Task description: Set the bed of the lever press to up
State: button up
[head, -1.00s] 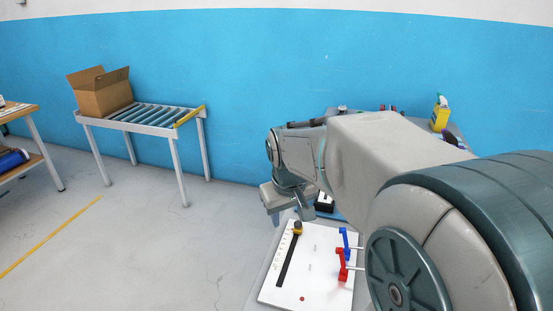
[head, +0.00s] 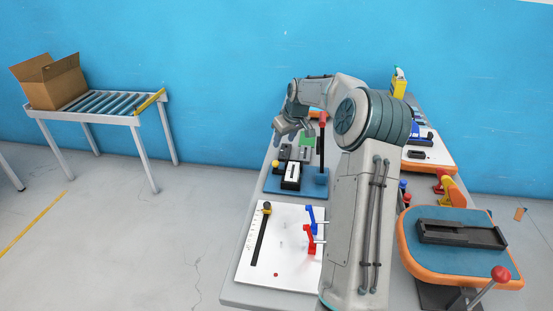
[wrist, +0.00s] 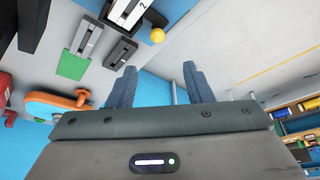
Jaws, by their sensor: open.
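My gripper (head: 291,130) is open and empty, raised above the far part of the bench; its two fingers also show in the wrist view (wrist: 159,75). An orange-edged blue platform (head: 412,252) with a black tray-like part (head: 460,233) on it stands at the right, with a red-knobbed lever (head: 501,273) in front. Farther back, a blue base (head: 275,183) carries a black upright post with a red top (head: 322,117). I cannot tell for certain which of these is the lever press, or its bed's position.
A white board (head: 285,268) with a black slot and red and blue levers lies at the near left of the bench. A yellow ball (wrist: 158,35) and green plate (wrist: 72,65) show near my fingers. A roller table (head: 105,108) with a cardboard box (head: 50,82) stands left.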

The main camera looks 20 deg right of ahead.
aim_at(276, 162)
jog(key=p+x, duration=0.1)
jog(key=x, duration=0.6)
jog(key=p+x, duration=0.1)
jog(key=x, duration=0.6)
jog(key=shift+w+d+p, duration=0.1)
jog(key=shift+d+p, duration=0.15)
jog(key=shift+p, duration=0.1)
jog(key=shift+c, duration=0.4)
jog(key=shift+r, duration=0.1)
grip_shut()
